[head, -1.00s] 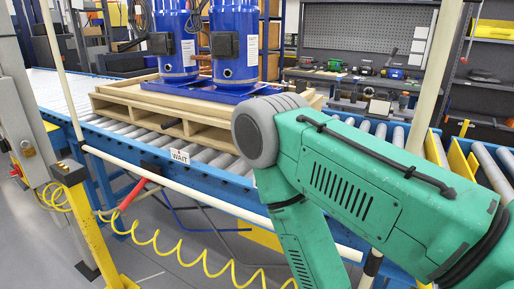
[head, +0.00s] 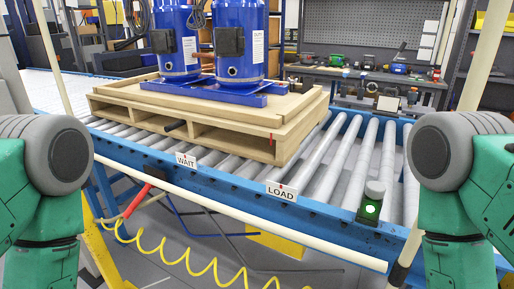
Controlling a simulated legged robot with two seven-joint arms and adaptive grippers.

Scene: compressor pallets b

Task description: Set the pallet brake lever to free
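A lever with a red grip (head: 136,201) sticks out from the front side of the blue conveyor frame (head: 225,178), left of centre and below the WAIT sign (head: 186,160). It slants down to the left. No label reading "free" or "brake" can be read beside it. The wooden pallet (head: 228,141) stands on the rollers behind, carrying two blue compressors (head: 238,45). Green links of both my arms frame the view at left and right. Neither gripper shows, and nothing of mine is seen touching the lever.
A LOAD sign (head: 281,191) and a green-lit button box (head: 371,205) sit along the front frame. A long cream rail (head: 260,221) runs before the conveyor. A coiled yellow hose (head: 205,270) hangs below. Rollers (head: 345,160) right of the pallet are bare.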

